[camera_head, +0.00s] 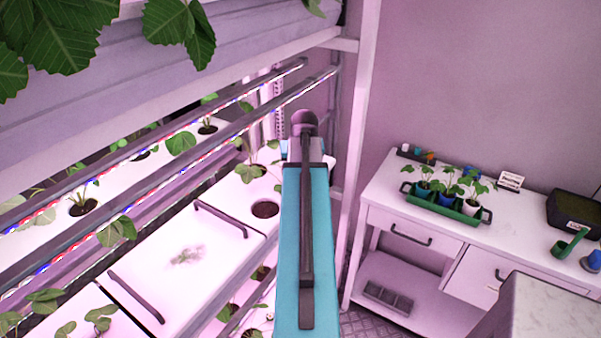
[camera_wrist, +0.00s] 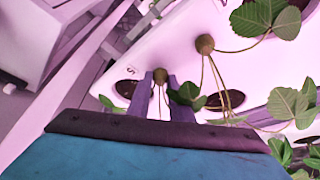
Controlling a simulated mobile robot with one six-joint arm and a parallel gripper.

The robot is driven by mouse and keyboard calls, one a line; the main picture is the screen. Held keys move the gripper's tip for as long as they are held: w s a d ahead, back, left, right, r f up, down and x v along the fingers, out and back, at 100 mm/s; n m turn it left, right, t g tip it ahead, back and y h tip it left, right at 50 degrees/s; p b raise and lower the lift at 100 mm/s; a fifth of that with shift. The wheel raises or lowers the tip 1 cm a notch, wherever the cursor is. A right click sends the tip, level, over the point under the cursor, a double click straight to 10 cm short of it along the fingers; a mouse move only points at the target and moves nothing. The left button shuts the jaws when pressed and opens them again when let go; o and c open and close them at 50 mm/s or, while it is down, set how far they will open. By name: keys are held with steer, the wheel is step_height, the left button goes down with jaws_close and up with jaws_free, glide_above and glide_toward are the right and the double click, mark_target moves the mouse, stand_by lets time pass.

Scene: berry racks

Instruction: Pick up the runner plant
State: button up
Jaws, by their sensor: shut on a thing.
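My gripper (camera_wrist: 166,82) shows in the wrist view with its two purple-grey fingers close together. It is shut on the runner plant, whose round brown root plug (camera_wrist: 160,74) sits at the fingertips, with thin stems running back between the fingers. Small green leaves (camera_wrist: 186,93) show beside the right finger. A second brown plug (camera_wrist: 205,44) with long stems lies to the right, clear of the fingers. In the head view my teal arm reaches toward the rack and hides the gripper. I cannot tell how high the held plug is.
A white rack panel (camera_wrist: 240,78) with dark round holes (camera_wrist: 226,100) lies below. Leafy plants (camera_wrist: 270,15) stand close on the right. Light bars (camera_head: 170,130) cross the rack at left. A white bench (camera_head: 380,190) with a green tray of potted plants (camera_head: 472,221) stands right.

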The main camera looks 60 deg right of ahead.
steer(key=shift+r+b, duration=0.7)
steer(key=shift+r, duration=0.6)
steer(key=s+a+r+b, duration=0.1)
steer(key=s+a+b, duration=0.9)
steer(key=b, duration=0.5)
steer(key=shift+a+r, duration=0.25)
steer(key=shift+a, duration=0.95)
steer(key=shift+o, duration=0.9)
steer(key=shift+c, duration=1.1)
